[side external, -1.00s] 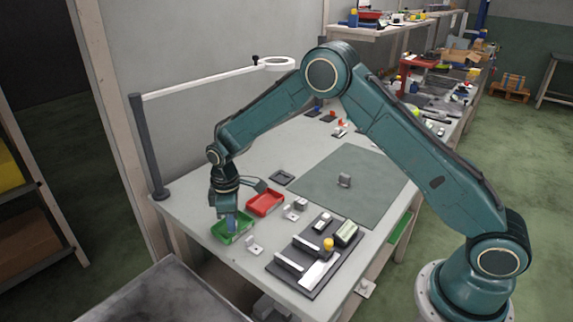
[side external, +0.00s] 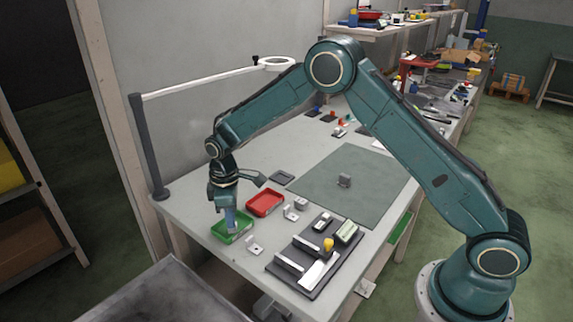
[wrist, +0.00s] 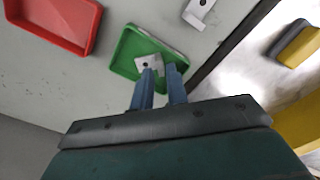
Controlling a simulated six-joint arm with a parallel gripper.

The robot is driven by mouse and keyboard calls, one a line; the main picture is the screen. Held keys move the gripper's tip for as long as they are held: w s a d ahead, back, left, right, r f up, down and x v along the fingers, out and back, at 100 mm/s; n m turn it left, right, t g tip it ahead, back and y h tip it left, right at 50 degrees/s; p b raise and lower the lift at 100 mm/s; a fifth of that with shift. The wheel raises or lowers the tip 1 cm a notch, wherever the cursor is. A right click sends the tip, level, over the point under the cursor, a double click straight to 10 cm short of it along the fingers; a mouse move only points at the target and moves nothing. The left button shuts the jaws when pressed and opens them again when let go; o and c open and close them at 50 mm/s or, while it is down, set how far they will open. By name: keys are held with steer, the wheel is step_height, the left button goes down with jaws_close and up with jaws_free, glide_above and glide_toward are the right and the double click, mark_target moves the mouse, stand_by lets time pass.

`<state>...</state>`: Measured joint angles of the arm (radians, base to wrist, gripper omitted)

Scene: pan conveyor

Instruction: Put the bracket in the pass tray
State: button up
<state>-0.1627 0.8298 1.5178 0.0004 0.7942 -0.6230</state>
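A small silver bracket (wrist: 146,63) with a dark hole lies in the green tray (wrist: 124,62), seen in the wrist view. The green tray stands near the table's end in the side view (side external: 219,234). My gripper (wrist: 161,69) points down over this tray, its two blue-grey fingers apart. The fingertips are close to the bracket, and the left finger covers part of it. I cannot tell whether a finger touches it. In the side view my gripper (side external: 232,229) reaches down at the tray, and the bracket is hard to make out there.
A red tray (side external: 265,203) stands beside the green one. Another silver bracket (side external: 254,246) lies on the table just in front. A dark fixture board (side external: 312,265) with blocks and a yellow-topped part is to the right. A grey mat (side external: 365,190) lies behind.

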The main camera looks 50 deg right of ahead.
step_height(320, 180, up, 10)
steer(key=shift+r, duration=0.15)
stand_by(0.3)
stand_by(0.5)
steer(key=s+d+r+m+t, duration=0.3)
steer(key=s+d+r+m, duration=0.15)
steer(key=s+r, duration=1.05)
steer(key=s+d+m+t, duration=0.1)
steer(key=s+d+m, duration=0.1)
steer(key=s, duration=0.8)
steer(key=s+d+m+t, duration=0.1)
steer(key=s+d+m, duration=0.1)
steer(key=s, duration=0.8)
steer(key=shift+r+t, duration=0.2)
steer(key=shift+t, duration=0.1)
